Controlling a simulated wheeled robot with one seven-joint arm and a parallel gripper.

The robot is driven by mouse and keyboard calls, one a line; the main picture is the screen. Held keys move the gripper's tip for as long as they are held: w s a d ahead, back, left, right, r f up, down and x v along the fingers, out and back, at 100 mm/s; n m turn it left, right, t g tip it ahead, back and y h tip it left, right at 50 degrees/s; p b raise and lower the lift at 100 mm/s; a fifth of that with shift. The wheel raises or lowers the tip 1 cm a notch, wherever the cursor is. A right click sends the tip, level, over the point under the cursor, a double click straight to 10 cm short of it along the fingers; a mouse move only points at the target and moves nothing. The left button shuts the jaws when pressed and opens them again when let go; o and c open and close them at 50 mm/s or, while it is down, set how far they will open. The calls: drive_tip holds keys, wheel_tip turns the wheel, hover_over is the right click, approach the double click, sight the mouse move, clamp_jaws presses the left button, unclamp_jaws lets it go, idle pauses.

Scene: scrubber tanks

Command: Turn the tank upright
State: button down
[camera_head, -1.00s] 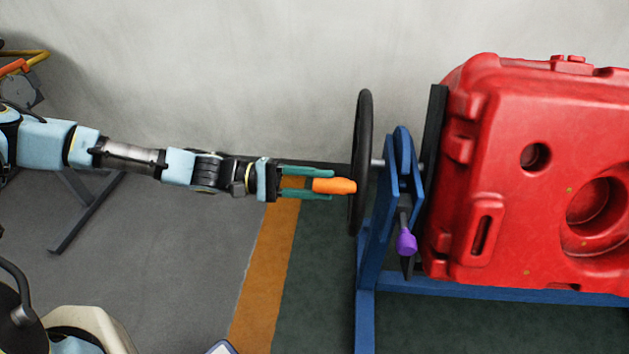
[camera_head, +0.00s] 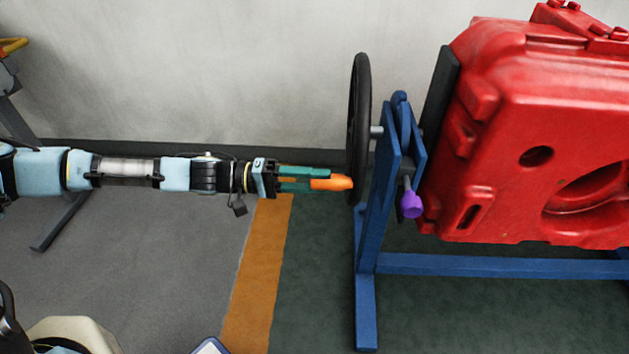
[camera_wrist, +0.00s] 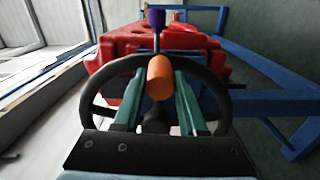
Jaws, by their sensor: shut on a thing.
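The red tank (camera_head: 500,115) sits tilted in a blue stand (camera_head: 375,200) on the right of the head view. It also fills the top of the wrist view (camera_wrist: 110,45). A black handwheel (camera_head: 360,110) stands on the stand's left side, with an orange handle (camera_head: 332,183) sticking out from its rim. My gripper (camera_head: 312,180) has its green fingers shut on the orange handle. In the wrist view the handle (camera_wrist: 160,77) lies between my fingertips (camera_wrist: 157,95). A purple knob (camera_head: 411,205) on a dark lever hangs on the stand beside the wheel.
A blue floor beam (camera_head: 500,266) runs right from the stand's foot. A grey wall (camera_head: 230,70) stands behind. An orange stripe (camera_head: 257,270) crosses the floor below my arm. A dark frame (camera_head: 50,225) stands at the far left.

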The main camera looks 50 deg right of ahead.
drive_tip(key=w+d+f+m+b, duration=0.2)
drive_tip(key=f+m+b, duration=0.2)
drive_tip(key=f+b, duration=0.25)
drive_tip(key=w+d+f+m+b, duration=0.1)
drive_tip(key=d+f+m+b, duration=0.1)
drive_tip(key=f+m+b, duration=0.4)
drive_tip(key=w+d+f+m+b, duration=0.3)
drive_tip(key=w+d+m+b, duration=0.4)
drive_tip(key=b, duration=0.9)
drive_tip(key=shift+d, duration=1.25)
drive_tip(key=shift+w+d, duration=0.1)
drive_tip(key=c, duration=0.9)
unclamp_jaws()
drive_tip(key=o, duration=0.4)
